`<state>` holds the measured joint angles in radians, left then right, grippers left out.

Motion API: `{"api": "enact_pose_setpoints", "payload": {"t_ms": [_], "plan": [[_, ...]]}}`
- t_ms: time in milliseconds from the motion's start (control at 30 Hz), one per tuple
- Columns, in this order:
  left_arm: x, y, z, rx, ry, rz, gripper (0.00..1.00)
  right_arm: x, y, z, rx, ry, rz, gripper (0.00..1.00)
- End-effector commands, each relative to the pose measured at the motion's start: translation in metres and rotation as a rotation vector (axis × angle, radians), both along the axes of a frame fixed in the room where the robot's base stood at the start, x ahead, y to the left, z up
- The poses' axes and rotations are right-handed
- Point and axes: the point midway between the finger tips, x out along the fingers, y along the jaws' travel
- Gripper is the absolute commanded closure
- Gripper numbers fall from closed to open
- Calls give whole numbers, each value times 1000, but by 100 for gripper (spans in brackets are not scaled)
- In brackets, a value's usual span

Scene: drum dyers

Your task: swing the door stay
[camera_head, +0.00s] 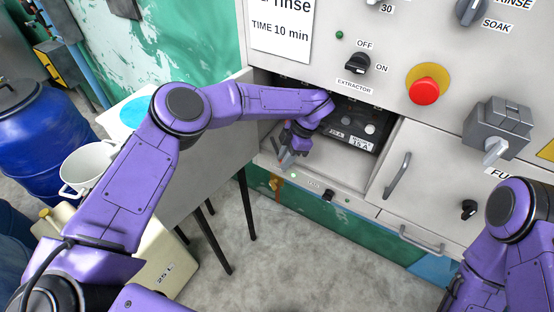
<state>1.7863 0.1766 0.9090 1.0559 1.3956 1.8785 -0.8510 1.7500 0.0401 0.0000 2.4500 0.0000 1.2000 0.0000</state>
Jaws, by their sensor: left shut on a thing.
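My left gripper (287,158) reaches into an open compartment (345,162) of the grey cabinet, at its lower left edge. It is shut on a small part there, which I take to be the door stay; the fingers mostly hide it, so its shape and angle cannot be told. Behind the gripper, a dark fuse block (355,127) with a 15 A label sits inside the compartment. To the right is a grey door or panel with a bar handle (397,176). My right arm is at the lower right; its gripper is out of view.
A red stop button (424,91), an extractor knob (357,63) and a grey switch box (498,128) stick out from the cabinet. A cream can (172,262) and blue drum (42,140) stand on the floor.

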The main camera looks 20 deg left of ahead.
Motion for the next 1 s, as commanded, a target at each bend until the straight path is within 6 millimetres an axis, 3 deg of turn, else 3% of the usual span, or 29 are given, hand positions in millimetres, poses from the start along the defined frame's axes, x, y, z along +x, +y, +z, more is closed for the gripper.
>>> {"api": "enact_pose_setpoints", "payload": {"t_ms": [300,800,833,867,900,1000], "plan": [[5,-8,-1,-3,-1,99,100,0,0,-9,0,0,0,57],[6,-9,0,-2,0,116,100,0,0,-10,0,0,0,57],[6,-9,0,-2,0,116,69,0,0,-10,0,0,0,57],[6,-9,0,-2,0,116,60,0,0,-10,0,0,0,57],[6,-9,0,-2,-1,116,53,0,0,-10,0,0,0,57],[6,-9,0,-2,0,115,53,0,0,-10,0,0,0,57]]}}
